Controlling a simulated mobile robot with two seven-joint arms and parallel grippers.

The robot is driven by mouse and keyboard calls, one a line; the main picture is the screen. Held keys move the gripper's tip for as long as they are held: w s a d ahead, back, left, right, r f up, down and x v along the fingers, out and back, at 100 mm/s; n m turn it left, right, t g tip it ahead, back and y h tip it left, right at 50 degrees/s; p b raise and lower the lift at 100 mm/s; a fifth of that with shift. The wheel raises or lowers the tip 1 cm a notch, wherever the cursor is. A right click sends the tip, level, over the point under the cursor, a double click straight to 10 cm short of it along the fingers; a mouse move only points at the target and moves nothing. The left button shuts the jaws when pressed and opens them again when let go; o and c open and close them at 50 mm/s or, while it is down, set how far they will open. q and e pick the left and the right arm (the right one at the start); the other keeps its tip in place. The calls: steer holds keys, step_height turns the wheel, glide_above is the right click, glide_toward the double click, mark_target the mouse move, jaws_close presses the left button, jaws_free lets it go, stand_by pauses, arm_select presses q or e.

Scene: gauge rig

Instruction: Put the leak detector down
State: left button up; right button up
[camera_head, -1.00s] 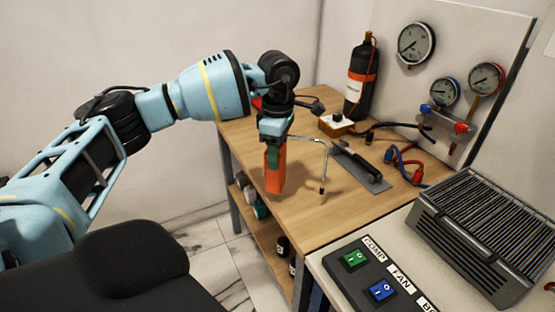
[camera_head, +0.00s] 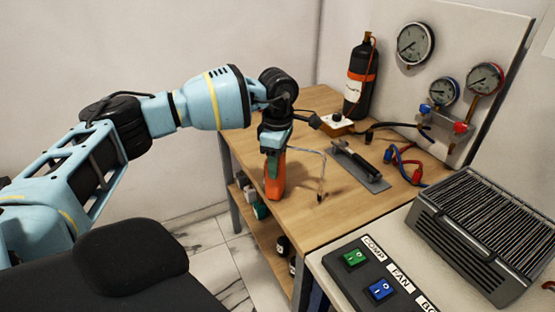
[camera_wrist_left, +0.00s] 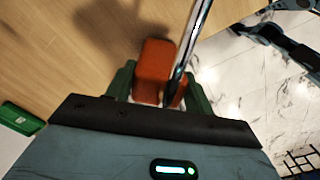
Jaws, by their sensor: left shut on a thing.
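The leak detector (camera_head: 275,182) has an orange body and a thin metal probe that arches to the right and bends down to a dark tip. My left gripper (camera_head: 273,160) is shut on it and points down over the wooden bench (camera_head: 313,225), near its left edge. The body looks upright, its lower end at or just above the bench top; I cannot tell whether it touches. In the left wrist view the orange body (camera_wrist_left: 155,70) sits between the green fingers (camera_wrist_left: 160,92), with the metal probe beside it. My right gripper is not in view.
A black bottle (camera_head: 360,85), a small box (camera_head: 336,125) and hoses (camera_head: 400,160) stand behind. A finned unit (camera_head: 485,235) and switch panel (camera_head: 370,280) are at front right. Bare bench lies around the detector.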

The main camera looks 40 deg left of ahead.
arm_select(q)
steer(key=o, duration=1.6)
steer(key=shift+f, duration=0.1)
step_height(320, 180, up, 12)
steer(key=shift+r, duration=0.15)
